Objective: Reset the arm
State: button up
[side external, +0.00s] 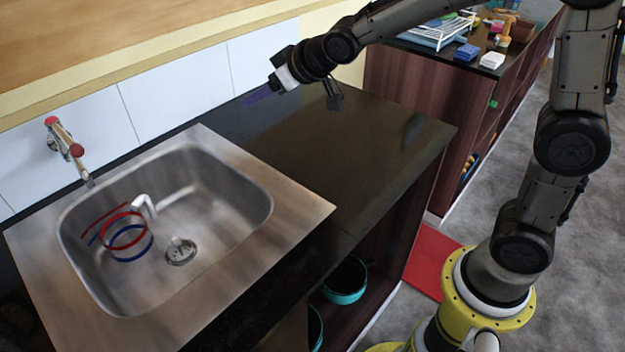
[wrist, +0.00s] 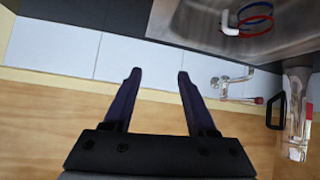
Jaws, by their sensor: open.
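My gripper (side external: 258,95) is above the dark countertop (side external: 370,150), near the white tiled wall and to the right of the sink. In the wrist view my gripper (wrist: 157,80) shows two purple fingers spread apart with nothing between them. The fingers point toward the tiles and the back edge of the counter. My arm reaches in from the upper right in the side external view.
A steel sink (side external: 255,165) holds red and blue rings and a white bent piece (side external: 145,205). A faucet (side external: 65,140) is on the wall behind it. A white rack (side external: 437,35) and several small items stand on the far counter. Teal bowls (side external: 345,282) sit below.

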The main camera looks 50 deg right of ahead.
jog(key=s+d+f+m+g, duration=0.1)
jog(key=s+d+g, duration=0.1)
jog(key=s, duration=1.5)
jog(key=s+d+m+g+h, duration=0.1)
jog(key=s+d, duration=0.3)
jog(key=s, duration=1.3)
jog(key=shift+d+f+g, duration=0.25)
jog(key=shift+f+g, duration=0.15)
jog(key=shift+g, duration=0.5)
jog(key=shift+w, duration=0.1)
jog(key=shift+c, duration=1.2)
